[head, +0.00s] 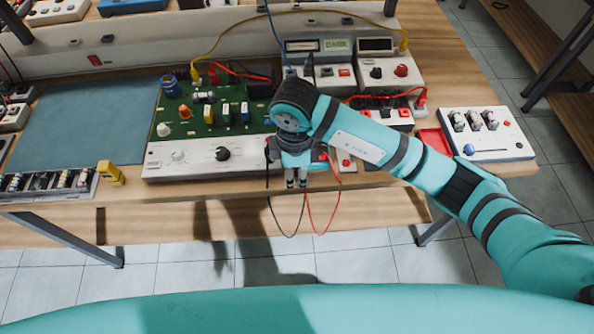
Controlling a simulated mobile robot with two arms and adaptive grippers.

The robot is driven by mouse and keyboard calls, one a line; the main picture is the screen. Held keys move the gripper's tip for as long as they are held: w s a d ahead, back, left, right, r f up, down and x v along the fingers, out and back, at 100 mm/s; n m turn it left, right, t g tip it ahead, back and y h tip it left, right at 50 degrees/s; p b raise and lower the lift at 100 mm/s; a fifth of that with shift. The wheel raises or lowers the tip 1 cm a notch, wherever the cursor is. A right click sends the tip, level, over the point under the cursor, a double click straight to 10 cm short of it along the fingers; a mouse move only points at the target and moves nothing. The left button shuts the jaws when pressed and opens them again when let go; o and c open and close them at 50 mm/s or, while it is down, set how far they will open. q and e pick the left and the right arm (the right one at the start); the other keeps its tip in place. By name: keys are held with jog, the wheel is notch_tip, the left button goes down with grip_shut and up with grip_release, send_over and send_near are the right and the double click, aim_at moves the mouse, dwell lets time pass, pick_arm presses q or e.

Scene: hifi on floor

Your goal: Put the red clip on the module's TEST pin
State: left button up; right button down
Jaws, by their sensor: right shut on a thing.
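The module (200,158) is a green circuit board with a white front panel and a black knob, on the bench left of centre. Its TEST pin is too small to make out. My right gripper (296,182) is at the bench's front edge, just right of the module's panel, with its fingers pointing down. It is shut on what seems to be the red clip, which is mostly hidden by the fingers. A red lead (335,205) and a black lead (276,215) hang in loops below it. My left gripper is not in view.
Bench meters (390,65) stand behind my right arm. A yellow block (110,174) and a component tray (50,184) sit at left. A blue-grey mat (85,120) is bare.

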aim_at(295, 171)
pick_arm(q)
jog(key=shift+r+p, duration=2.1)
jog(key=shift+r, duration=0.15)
pick_arm(e)
jog(key=shift+r, duration=2.8)
